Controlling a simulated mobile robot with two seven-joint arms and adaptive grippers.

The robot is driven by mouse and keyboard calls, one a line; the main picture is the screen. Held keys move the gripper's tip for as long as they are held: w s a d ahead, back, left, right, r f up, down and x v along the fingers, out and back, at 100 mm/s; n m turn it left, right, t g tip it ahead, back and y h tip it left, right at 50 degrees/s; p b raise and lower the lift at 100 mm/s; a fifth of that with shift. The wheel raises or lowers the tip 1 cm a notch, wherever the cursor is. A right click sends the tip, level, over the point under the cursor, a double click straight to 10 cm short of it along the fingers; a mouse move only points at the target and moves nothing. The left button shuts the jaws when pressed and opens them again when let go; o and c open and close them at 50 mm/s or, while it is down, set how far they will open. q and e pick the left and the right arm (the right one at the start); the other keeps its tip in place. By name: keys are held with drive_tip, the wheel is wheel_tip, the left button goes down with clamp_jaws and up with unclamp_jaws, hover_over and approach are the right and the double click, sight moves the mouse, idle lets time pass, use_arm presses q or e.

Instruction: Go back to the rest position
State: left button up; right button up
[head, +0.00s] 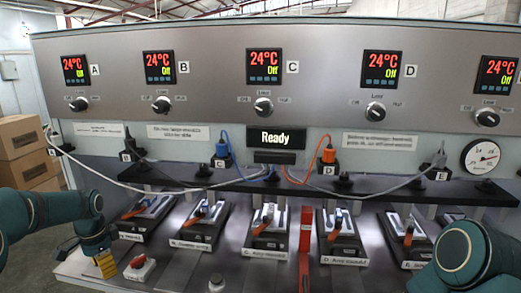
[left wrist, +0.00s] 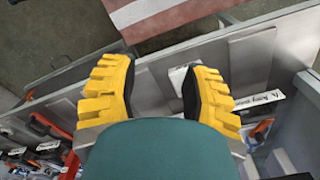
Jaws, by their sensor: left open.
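My left gripper (head: 105,263) hangs at the lower left of the head view, near the front left corner of the press table. In the left wrist view its two yellow fingers (left wrist: 158,95) are spread apart with nothing between them. It touches nothing that I can see. Only teal links of my right arm (head: 470,255) show at the lower right of the head view; its gripper is out of frame. The press (head: 215,80) has a grey panel with displays reading 24°C and Off, and a small screen (head: 275,138) reading Ready.
Several dark clamp moulds with orange-red levers, one in the middle (head: 265,232), line the metal table. A red upright bar (head: 305,250) stands among them. Cables hang above. Cardboard boxes (head: 22,140) stand at left.

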use_arm(q)
drive_tip(key=s+d+f+n+t+h, duration=0.1)
drive_tip(key=d+f+n+h, duration=0.2)
drive_tip(key=d+f, duration=1.4)
drive_tip(key=s+d+f+n, duration=0.3)
drive_tip(key=s+d, duration=0.6)
drive_tip(key=s+d+f+n+t, duration=0.1)
drive_tip(key=s+d+f+n, duration=0.2)
drive_tip(key=s+d, duration=0.6)
drive_tip(key=shift+f+h, duration=0.4)
